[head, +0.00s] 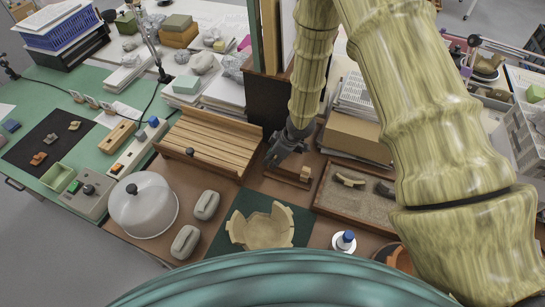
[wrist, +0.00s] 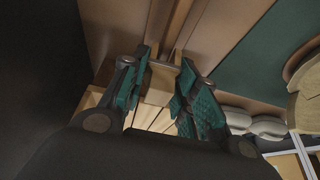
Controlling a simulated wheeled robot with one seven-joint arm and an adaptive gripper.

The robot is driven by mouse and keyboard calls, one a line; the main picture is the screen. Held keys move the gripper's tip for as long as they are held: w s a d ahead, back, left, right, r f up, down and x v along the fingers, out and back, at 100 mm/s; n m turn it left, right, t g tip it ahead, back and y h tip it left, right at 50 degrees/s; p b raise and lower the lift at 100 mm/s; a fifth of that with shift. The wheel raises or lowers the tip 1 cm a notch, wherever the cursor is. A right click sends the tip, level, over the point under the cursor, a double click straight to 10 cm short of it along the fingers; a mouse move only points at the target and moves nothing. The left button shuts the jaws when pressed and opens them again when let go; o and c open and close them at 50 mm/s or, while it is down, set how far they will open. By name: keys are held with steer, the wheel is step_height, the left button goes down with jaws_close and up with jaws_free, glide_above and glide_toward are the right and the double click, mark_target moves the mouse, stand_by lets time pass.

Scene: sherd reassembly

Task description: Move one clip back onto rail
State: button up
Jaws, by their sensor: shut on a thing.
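My gripper (head: 275,159) is above the left part of a low wooden rail (head: 288,180) at the back middle of the table. A small wooden clip (head: 305,173) stands at the rail's right end. In the wrist view my gripper (wrist: 161,90), with green padded fingers, is shut on a pale wooden clip (wrist: 158,88). A strip of the rail (wrist: 178,25) runs up the picture just beyond the held clip. I cannot tell whether the held clip touches the rail. The held clip is hidden by my gripper in the head view.
A slatted wooden rack (head: 208,142) is left of my gripper. A partly built bowl (head: 262,230) sits on a green mat (head: 218,243) in front. Stacked books and a box (head: 355,138) stand behind right.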

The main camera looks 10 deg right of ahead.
steer(key=shift+f, duration=0.95)
stand_by(1.8)
steer(key=o, duration=0.8)
steer(key=v, duration=1.2)
steer(key=shift+w, duration=0.1)
